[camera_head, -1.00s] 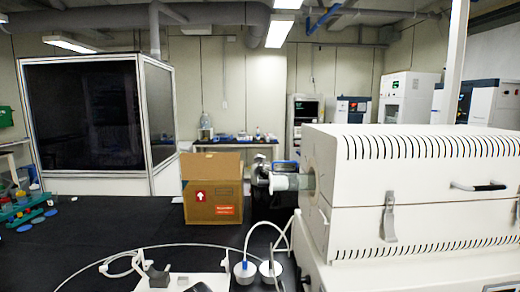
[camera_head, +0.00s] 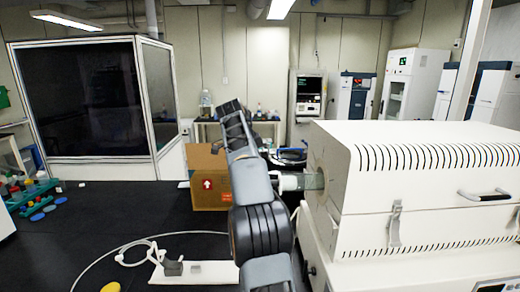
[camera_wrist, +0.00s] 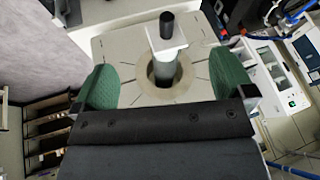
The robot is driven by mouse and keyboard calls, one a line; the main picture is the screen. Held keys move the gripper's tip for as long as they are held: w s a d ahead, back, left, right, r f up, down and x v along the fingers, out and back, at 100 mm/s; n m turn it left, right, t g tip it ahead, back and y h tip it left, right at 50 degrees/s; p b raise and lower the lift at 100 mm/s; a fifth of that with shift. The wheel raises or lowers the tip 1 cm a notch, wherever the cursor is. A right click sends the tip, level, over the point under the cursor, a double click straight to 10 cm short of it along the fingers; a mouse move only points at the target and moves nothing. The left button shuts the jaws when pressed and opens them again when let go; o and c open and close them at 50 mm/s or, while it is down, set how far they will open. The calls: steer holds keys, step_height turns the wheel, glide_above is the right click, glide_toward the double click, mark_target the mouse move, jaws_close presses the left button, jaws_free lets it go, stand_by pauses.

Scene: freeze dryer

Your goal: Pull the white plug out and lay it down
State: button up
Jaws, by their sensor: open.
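The white plug (camera_head: 289,182) sits in the end of a short, see-through tube (camera_head: 314,181) that sticks out of the left side of the white furnace (camera_head: 420,180). The plug also shows in the wrist view (camera_wrist: 166,38), with a black knob (camera_wrist: 167,20) on it; the tube runs down from it into a round opening. My gripper (camera_wrist: 168,80) is open, with one green finger pad on each side of the tube and a gap on both sides. Nothing is between the pads but the view of the tube and plug. In the head view my arm partly hides the area left of the plug.
A cardboard box (camera_head: 208,178) stands on the black tabletop (camera_head: 95,225) behind my arm. A white board with a grey clip (camera_head: 200,272) and a loose white cable lie in front. Small coloured items (camera_head: 28,195) are at the far left. The tabletop between is mostly clear.

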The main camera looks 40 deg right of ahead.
mark_target(275, 183)
steer(key=d+f, duration=0.3)
steer(key=d+f+m+b, duration=0.1)
steer(key=d+f, duration=0.1)
steer(key=f, duration=0.2)
steer(key=s+d+f+m, duration=0.1)
steer(key=d+f, duration=0.2)
steer(key=f, duration=0.1)
steer(key=shift+d+f, duration=0.15)
steer(key=shift+d, duration=0.15)
steer(key=c, duration=1.1)
steer(key=shift+w+a+p, duration=0.9)
steer(key=shift+w+a, duration=2.1)
steer(key=shift+a, duration=0.6)
steer(key=s+a+b, duration=0.1)
steer(key=a+b, duration=0.2)
steer(key=a, duration=0.1)
steer(key=s+a+b, duration=0.1)
steer(key=a+b, duration=0.1)
steer(key=shift+s+a+b, duration=0.1)
steer(key=shift+s+b, duration=0.25)
